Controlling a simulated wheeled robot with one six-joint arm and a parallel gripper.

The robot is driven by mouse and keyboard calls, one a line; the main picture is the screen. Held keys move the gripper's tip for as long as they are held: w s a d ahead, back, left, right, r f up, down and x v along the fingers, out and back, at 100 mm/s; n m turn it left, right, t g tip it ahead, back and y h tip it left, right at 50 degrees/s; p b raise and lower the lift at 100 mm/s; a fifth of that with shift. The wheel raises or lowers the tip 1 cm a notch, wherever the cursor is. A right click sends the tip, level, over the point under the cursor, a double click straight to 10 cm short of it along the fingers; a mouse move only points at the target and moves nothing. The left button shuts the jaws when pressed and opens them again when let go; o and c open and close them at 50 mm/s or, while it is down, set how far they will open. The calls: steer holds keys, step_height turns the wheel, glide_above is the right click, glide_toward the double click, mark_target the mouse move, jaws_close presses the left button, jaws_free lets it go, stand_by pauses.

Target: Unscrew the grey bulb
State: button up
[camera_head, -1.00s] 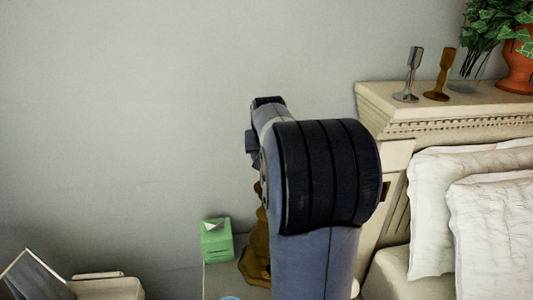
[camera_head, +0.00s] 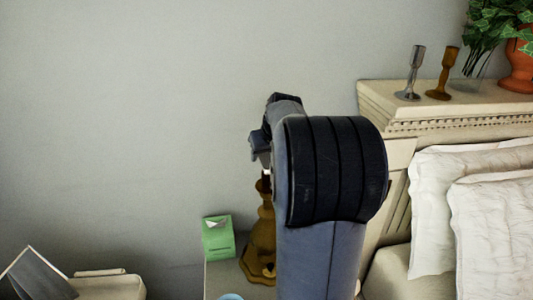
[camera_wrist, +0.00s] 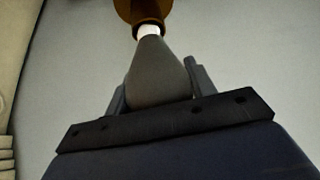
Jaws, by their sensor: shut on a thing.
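The grey bulb (camera_wrist: 157,75) fills the middle of the wrist view, with its wide end between the two fingers of my gripper (camera_wrist: 158,88). My gripper is shut on it. The bulb's white neck (camera_wrist: 149,32) meets the dark rim of the brown lamp (camera_wrist: 142,10); whether it is still threaded in cannot be told. In the head view the brown lamp (camera_head: 261,235) stands on a bedside table, partly behind my arm. My gripper (camera_head: 263,158) is above the lamp top, and the bulb is mostly hidden there.
A green tissue box (camera_head: 218,238) stands left of the lamp on the table (camera_head: 222,276). A light blue round thing (camera_head: 231,297) is at the bottom edge. The bed's headboard (camera_head: 385,100) and pillows (camera_head: 475,200) are close on the right. The wall behind is bare.

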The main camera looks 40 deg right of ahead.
steer(key=shift+a+n+y+b, duration=0.15)
steer(key=shift+n+y+b, duration=0.2)
steer(key=shift+n+y, duration=1)
steer(key=shift+n+h, duration=0.25)
steer(key=shift+n, duration=0.7)
steer(key=shift+a+n+y, duration=0.2)
steer(key=shift+n+y, duration=0.6)
steer(key=shift+n, duration=0.3)
steer(key=shift+n+g+y, duration=0.3)
steer(key=shift+n+y, duration=0.1)
steer(key=shift+n, duration=0.4)
steer(key=shift+s+a+n+g+y+p, duration=0.15)
steer(key=shift+n+g+y+p, duration=0.25)
steer(key=shift+n, duration=0.5)
